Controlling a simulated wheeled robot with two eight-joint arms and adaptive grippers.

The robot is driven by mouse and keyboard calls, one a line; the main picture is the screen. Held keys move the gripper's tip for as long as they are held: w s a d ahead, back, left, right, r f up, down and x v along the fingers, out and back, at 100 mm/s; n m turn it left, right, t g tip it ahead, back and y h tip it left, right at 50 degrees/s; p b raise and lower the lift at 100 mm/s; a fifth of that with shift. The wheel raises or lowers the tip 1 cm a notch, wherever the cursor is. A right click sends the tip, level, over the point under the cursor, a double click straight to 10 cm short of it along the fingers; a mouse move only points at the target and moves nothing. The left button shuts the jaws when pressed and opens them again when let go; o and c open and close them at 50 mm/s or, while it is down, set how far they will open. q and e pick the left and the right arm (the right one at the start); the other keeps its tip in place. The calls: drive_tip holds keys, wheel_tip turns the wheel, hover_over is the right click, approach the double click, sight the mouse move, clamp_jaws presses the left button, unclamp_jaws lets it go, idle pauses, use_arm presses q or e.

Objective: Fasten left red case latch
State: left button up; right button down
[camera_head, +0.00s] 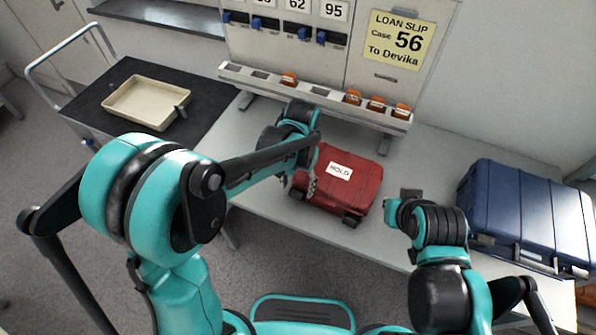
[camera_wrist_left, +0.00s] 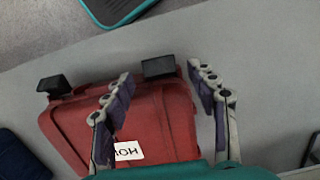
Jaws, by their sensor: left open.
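The red case (camera_head: 352,170) lies shut-lidded on the grey table with a white HOLD label on top; it also shows in the left wrist view (camera_wrist_left: 165,118). Two black latches stick out at its front edge. The left latch (camera_wrist_left: 158,67) is between the fingertips in the left wrist view, apart from both. The other latch (camera_head: 352,219) is at the front right corner in the head view. My left gripper (camera_head: 305,186) is open over the case's front left, and its fingers (camera_wrist_left: 160,90) straddle that latch. My right gripper's fingers cannot be made out at the arm's end (camera_head: 402,207).
A blue case (camera_head: 515,205) lies at the right. A rack (camera_head: 310,95) with numbered slots and orange items stands behind the red case. A beige tray (camera_head: 148,102) sits on a dark cart at the left. Grey table (camera_head: 290,225) is bare before the red case.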

sight(299, 189)
use_arm(q)
wheel_tip(299, 189, up, 10)
drive_tip(key=shift+w+d, duration=0.15)
drive_tip(key=shift+w, duration=0.25)
drive_tip(key=shift+f, duration=0.15)
